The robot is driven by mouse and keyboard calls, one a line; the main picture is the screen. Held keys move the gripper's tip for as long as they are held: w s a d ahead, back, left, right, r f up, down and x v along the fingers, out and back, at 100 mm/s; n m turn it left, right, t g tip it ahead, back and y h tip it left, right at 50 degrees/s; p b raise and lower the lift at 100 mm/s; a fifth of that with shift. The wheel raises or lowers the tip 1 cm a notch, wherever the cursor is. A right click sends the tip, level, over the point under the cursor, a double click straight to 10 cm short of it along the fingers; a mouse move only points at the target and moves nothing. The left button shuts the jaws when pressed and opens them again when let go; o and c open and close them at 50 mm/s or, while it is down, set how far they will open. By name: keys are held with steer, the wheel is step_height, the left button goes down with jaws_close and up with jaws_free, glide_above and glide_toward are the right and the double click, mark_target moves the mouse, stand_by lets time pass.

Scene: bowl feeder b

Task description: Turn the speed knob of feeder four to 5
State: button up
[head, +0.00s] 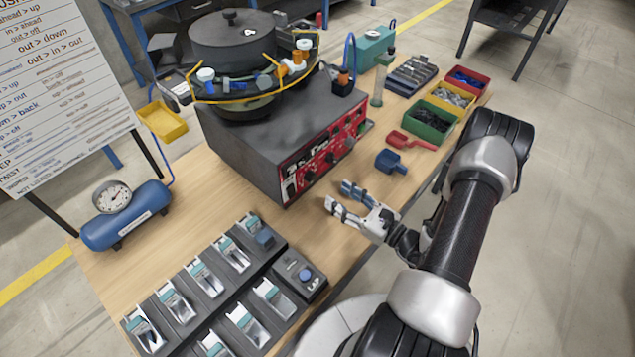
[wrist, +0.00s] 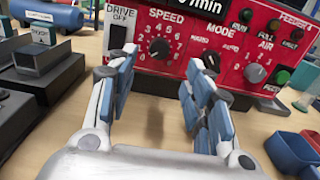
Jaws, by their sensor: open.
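The feeder is a dark box with a red front panel (head: 325,158) and a lidded bowl (head: 235,45) on top; a white 4 shows on the lid. In the wrist view the black speed knob (wrist: 160,48) sits under the word SPEED, inside a ring of numbers. I cannot read its pointer surely. My gripper (head: 339,197) is open and empty in front of the panel, low over the table. In the wrist view its blue-padded fingers (wrist: 154,82) stand left and right below the knob, apart from it.
A drive switch (wrist: 118,38) is left of the knob; a mode knob (wrist: 210,58) and an air knob (wrist: 255,73) are right. A blue scoop (head: 390,161) and red scoop (head: 410,140) lie right of the gripper. Grey trays (head: 230,290) fill the near left table.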

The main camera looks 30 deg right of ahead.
mark_target(313, 178)
steer(key=b+x, duration=0.1)
steer(key=x, duration=0.8)
steer(key=shift+c, duration=0.4)
steer(key=c, duration=1)
